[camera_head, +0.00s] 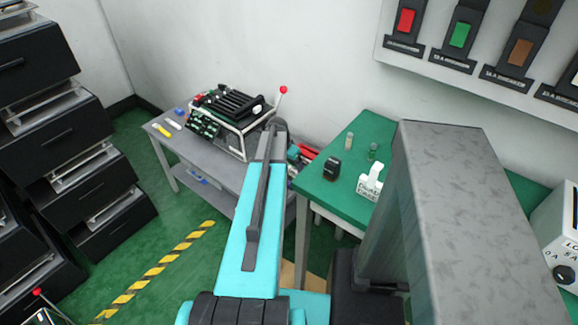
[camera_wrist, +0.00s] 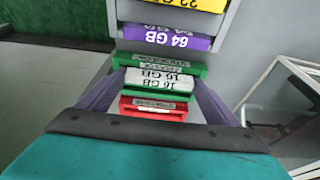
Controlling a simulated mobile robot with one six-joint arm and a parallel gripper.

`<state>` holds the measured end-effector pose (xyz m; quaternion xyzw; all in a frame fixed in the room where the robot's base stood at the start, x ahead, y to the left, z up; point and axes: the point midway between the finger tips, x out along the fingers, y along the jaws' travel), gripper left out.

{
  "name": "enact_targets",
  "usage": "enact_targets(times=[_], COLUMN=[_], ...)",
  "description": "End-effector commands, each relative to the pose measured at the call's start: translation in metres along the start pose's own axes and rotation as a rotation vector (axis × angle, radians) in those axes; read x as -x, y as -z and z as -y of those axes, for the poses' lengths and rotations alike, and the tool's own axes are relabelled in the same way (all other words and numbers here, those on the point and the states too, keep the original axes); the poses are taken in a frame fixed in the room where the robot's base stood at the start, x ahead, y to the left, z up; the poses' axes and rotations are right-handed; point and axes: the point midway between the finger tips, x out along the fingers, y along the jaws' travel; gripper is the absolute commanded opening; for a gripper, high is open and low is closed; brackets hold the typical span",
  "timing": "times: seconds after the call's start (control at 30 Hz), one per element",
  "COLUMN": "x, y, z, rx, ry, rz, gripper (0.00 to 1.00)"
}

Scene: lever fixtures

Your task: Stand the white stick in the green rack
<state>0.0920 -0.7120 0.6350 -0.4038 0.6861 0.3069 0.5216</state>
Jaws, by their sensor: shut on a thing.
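In the wrist view, my gripper (camera_wrist: 157,80) has its two purple fingers shut on the white stick (camera_wrist: 158,78), which is marked 16 GB. The green rack (camera_wrist: 150,62) shows directly behind the white stick, and a strip of green shows below it too. The stick is over or in the green rack; I cannot tell how deep it sits. In the head view my arm hides the stick, the fingertips and most of the racks on the grey table.
A red rack (camera_wrist: 150,110) lies on the near side and purple (camera_wrist: 165,39) and yellow (camera_wrist: 180,4) ones beyond in the wrist view. In the head view, a machine with a red-knobbed lever (camera_head: 283,90) stands left of my arm. A green table (camera_head: 330,185) is at right.

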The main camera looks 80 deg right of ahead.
Motion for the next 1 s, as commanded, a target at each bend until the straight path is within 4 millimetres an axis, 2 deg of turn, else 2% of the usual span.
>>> enact_targets(times=[0.17,0.2,0.27,0.67,1.0], x=[-0.003,-0.003,-0.003,0.002,0.034], y=[-0.001,-0.001,-0.001,-0.001,-0.001], z=[0.000,0.000,0.000,0.000,0.000], rx=[0.000,0.000,0.000,0.000,0.000], ry=[0.000,0.000,0.000,0.000,0.002], rz=[0.000,0.000,0.000,-0.001,-0.002], gripper=[0.63,0.90,1.00,1.00,1.00])
